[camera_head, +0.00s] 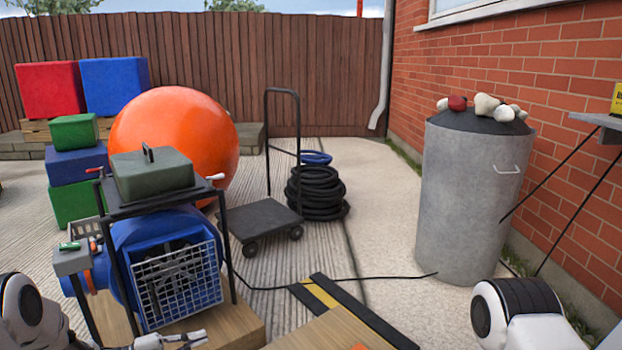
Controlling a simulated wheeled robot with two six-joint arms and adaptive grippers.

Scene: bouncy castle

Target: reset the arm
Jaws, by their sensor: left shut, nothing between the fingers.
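My left gripper (194,339) shows at the bottom edge, left of centre, in the head view. It is shut and empty, low in front of the blue blower (140,236) and beside a wooden surface. Part of my left arm shows in the bottom left corner. My right arm shows only as a white and black link at the bottom right, and its gripper is out of the frame.
A dark stand carrying a green-grey case (152,176) rises over the blower. A flat cart (262,216), coiled black hose (316,194) and grey bin (462,195) stand farther back. A black cable crosses the floor. Pale paving between cart and bin is mostly clear.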

